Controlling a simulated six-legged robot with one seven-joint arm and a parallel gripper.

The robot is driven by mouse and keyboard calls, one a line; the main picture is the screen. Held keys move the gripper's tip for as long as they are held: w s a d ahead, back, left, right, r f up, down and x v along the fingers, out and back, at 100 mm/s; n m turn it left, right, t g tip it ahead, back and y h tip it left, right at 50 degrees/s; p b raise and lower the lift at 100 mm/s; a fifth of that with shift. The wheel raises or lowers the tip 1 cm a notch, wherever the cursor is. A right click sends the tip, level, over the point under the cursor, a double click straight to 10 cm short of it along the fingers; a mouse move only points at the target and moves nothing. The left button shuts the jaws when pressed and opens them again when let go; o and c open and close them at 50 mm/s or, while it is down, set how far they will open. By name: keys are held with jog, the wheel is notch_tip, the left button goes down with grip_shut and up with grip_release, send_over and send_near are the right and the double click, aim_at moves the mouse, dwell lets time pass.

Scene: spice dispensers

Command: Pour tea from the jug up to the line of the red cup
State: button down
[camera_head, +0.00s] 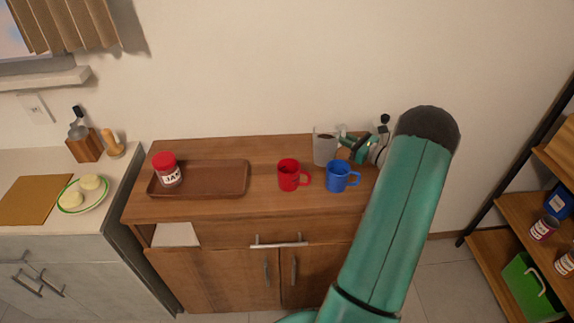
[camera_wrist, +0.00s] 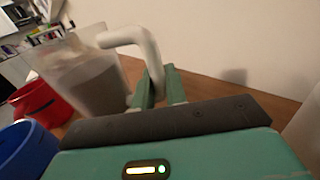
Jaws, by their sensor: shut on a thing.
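A clear jug (camera_head: 325,148) with dark tea in it is at the back right of the wooden cabinet. In the wrist view the jug (camera_wrist: 88,80) looks upright, with its pale handle (camera_wrist: 152,58) toward me. My gripper (camera_head: 349,141) is shut on the handle; its green fingers (camera_wrist: 160,90) show on either side of it. Whether the jug touches the cabinet top is hard to tell. The red cup (camera_head: 289,175) stands in front and to the left of the jug; it also shows in the wrist view (camera_wrist: 38,101). Its line and inside are not clearly visible.
A blue cup (camera_head: 338,177) stands to the right of the red cup, in front of the jug. A brown tray (camera_head: 222,180) with a red-lidded jam jar (camera_head: 166,170) is on the left. The cabinet top (camera_head: 262,200) is clear between tray and red cup.

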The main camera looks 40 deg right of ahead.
aim_at(339, 128)
jog(key=shift+r, duration=0.1)
jog(key=shift+s+a+r+n, duration=0.1)
jog(key=shift+a+r+n, duration=0.15)
jog(key=shift+r+n, duration=0.35)
jog(key=shift+a+r+n, duration=0.25)
jog(key=shift+r+n, duration=0.3)
jog(key=shift+n, duration=0.05)
jog(key=shift+a+r+n+g+h, duration=0.3)
jog(key=shift+a+r+n+g, duration=0.2)
jog(key=shift+a+r+n, duration=0.75)
jog(key=shift+n+p, duration=0.25)
jog(key=shift+p, duration=0.05)
jog(key=shift+a+r+n, duration=0.25)
jog(key=shift+r+n, duration=0.05)
jog(key=shift+r, duration=0.05)
jog(key=shift+a+r+n, duration=0.4)
jog(key=shift+a+r, duration=0.1)
jog(key=shift+r, duration=0.05)
jog(key=shift+a+r+p, duration=0.25)
jog(key=shift+r+p, duration=0.1)
jog(key=shift+p, duration=0.05)
jog(key=shift+a+r+n+h, duration=0.15)
jog(key=shift+r+n+h, duration=0.15)
jog(key=shift+n, duration=0.1)
